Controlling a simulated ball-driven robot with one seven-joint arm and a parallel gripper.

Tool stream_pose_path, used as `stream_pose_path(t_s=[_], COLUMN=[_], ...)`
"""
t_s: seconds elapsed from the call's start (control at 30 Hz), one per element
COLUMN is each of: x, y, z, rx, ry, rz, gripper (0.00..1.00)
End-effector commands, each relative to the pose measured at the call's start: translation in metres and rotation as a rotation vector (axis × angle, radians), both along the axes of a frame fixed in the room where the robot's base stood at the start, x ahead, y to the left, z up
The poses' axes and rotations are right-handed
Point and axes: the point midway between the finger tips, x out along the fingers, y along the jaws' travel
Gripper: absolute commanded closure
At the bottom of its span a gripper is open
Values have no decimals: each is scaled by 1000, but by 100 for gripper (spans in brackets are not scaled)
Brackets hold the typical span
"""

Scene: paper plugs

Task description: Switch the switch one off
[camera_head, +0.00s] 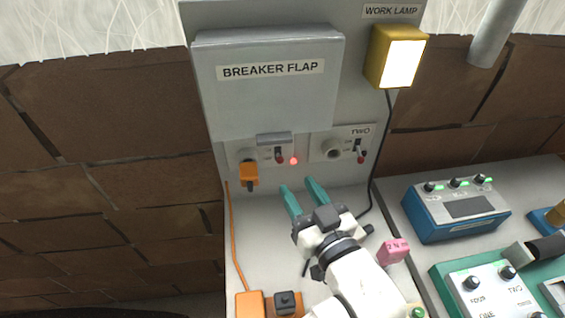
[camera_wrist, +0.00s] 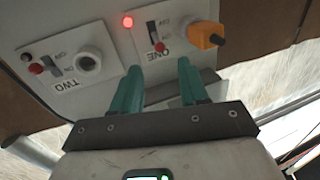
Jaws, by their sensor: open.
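Switch one (camera_head: 279,154) is a small dark lever with a red tip, on the panel below the closed breaker flap (camera_head: 268,100). A lit red lamp (camera_head: 294,161) is at its right. In the wrist view, which is turned over, switch one (camera_wrist: 156,36) is beside the ONE label (camera_wrist: 167,57) and the red lamp (camera_wrist: 127,20). I cannot tell its on or off position surely. My gripper (camera_head: 298,186) has two teal fingers, apart and empty, below and slightly right of switch one. In the wrist view my gripper (camera_wrist: 158,70) points at the ONE panel without visible contact.
An orange plug (camera_head: 249,173) sits left of switch one. Switch two (camera_head: 358,149) and an empty round socket (camera_head: 331,149) are at the right. A lit work lamp (camera_head: 398,58) hangs above.

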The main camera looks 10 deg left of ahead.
Motion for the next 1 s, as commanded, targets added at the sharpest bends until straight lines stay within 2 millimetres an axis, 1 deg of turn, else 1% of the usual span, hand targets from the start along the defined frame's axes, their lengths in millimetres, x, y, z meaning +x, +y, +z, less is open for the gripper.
stream_pose_path(t_s=[0.03, 0.2, 0.4, 0.6, 0.87, 1.0], x=[9, 36, 59, 67, 68, 68], y=[6, 22, 36, 42, 42, 42], z=[3, 3, 1, 1, 0, 0], rx=[3, 3, 2, 1, 1, 0], ry=[-1, -1, 1, -1, -1, 0], rz=[1, 0, 0, 0, 0, 0], gripper=[56, 56, 56, 56, 56, 70])
